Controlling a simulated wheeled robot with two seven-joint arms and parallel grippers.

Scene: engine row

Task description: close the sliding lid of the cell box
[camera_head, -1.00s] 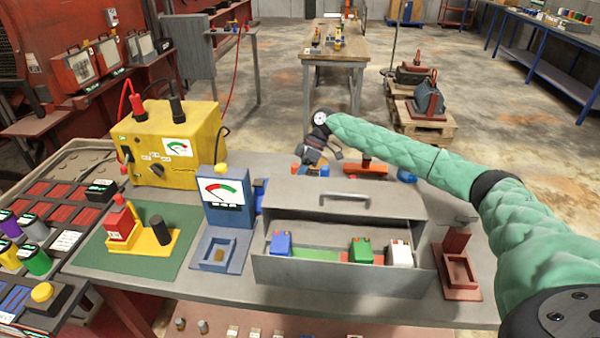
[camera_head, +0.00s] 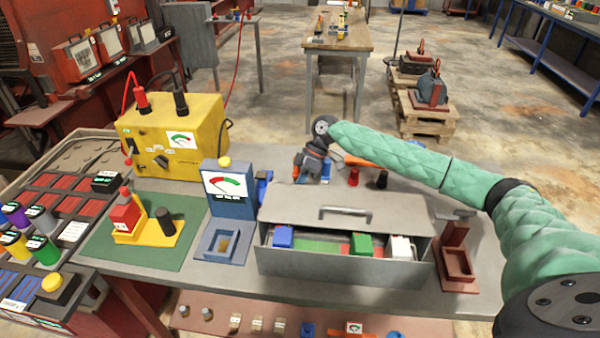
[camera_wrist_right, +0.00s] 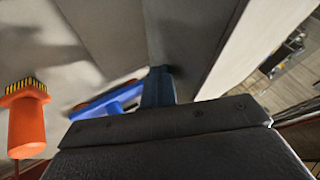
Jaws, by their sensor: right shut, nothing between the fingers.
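The cell box (camera_head: 340,269) is a grey metal box at the front middle of the bench. Its grey sliding lid (camera_head: 290,203), with a bar handle (camera_head: 346,212), covers the rear part. A narrow gap stays open along the front wall. Inside show a blue cell (camera_head: 283,237), a green cell (camera_head: 361,245) and a white cell (camera_head: 401,247). My right gripper (camera_head: 312,165) is shut and empty, pointing down behind the lid's rear edge. Contact with the lid is hard to tell. My left gripper is not in view.
A blue meter stand (camera_head: 229,195) stands close left of the box, and a dark red holder (camera_head: 457,262) close right. A yellow tester (camera_head: 175,137) is at the back left. An orange-handled item (camera_wrist_right: 27,125) lies near my right gripper. Small red (camera_head: 354,176) and black (camera_head: 382,179) pieces stand behind the lid.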

